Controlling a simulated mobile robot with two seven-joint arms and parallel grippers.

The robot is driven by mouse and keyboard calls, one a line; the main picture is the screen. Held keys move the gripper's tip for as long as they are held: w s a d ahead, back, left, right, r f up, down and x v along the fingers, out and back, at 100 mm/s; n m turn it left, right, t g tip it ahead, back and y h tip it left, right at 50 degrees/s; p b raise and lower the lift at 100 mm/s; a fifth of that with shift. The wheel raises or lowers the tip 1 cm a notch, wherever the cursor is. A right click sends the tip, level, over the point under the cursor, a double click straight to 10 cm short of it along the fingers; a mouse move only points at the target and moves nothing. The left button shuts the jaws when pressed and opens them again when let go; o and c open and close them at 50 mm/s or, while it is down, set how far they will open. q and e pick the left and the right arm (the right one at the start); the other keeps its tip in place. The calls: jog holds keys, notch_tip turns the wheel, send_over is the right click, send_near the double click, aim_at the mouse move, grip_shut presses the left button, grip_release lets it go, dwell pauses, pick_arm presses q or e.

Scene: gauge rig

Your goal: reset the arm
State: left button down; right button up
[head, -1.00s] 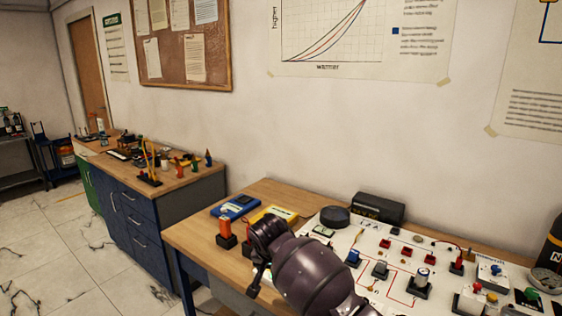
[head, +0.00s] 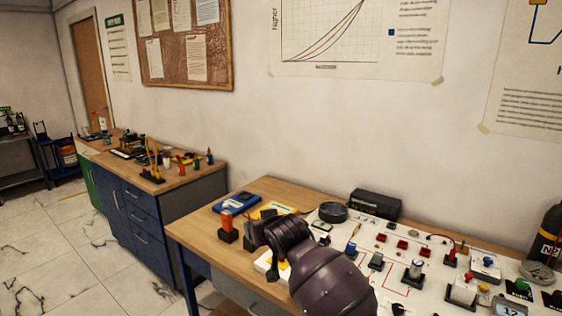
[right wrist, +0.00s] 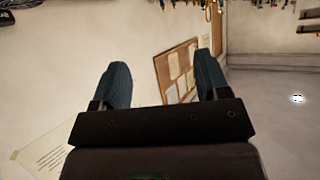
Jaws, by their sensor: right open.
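My right arm, dark purple, rises from the bottom of the head view over the left part of the bench. Its gripper (head: 256,234) is above the bench's left end, just right of an orange-topped cylinder (head: 226,221) in a dark holder, and partly hides a yellow item (head: 272,210). In the right wrist view the two blue-grey fingers of this gripper (right wrist: 165,80) stand wide apart with nothing between them. The pale wall and the cork notice board (right wrist: 177,70) lie beyond them. My left gripper is not in view.
The white board (head: 400,262) with switches and red sockets covers the bench (head: 205,255) to the right of my arm. A blue device (head: 236,203), a black round thing (head: 333,211) and a black box (head: 375,204) stand behind. A dark cylinder (head: 549,235) stands far right.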

jog(key=s+d+f+t+h, duration=0.1)
jog(key=s+d+f, duration=0.35)
jog(key=d, duration=0.25)
jog(key=s+d+f+m+t, duration=0.1)
jog(key=s+d+f+t, duration=0.1)
jog(key=s+d+f, duration=0.35)
jog(key=s+d+f+t+h, duration=0.1)
jog(key=s+d+f, duration=0.2)
jog(key=s+d, duration=0.4)
jog(key=s+d+f+g+h, duration=0.1)
jog(key=s+d+f, duration=0.3)
jog(key=s, duration=0.3)
jog(key=s+d+f+m+g+h, duration=0.1)
jog(key=s+d+f, duration=0.3)
jog(key=s+f, duration=0.2)
jog(key=s+d+f+m+g+h+b, duration=0.1)
jog(key=s+d+f, duration=0.3)
jog(key=s, duration=0.5)
notch_tip(320, 180, down, 2)
jog(key=shift+s+d+g, duration=0.25)
jog(key=shift+d+g, duration=0.15)
jog(key=shift+g, duration=0.1)
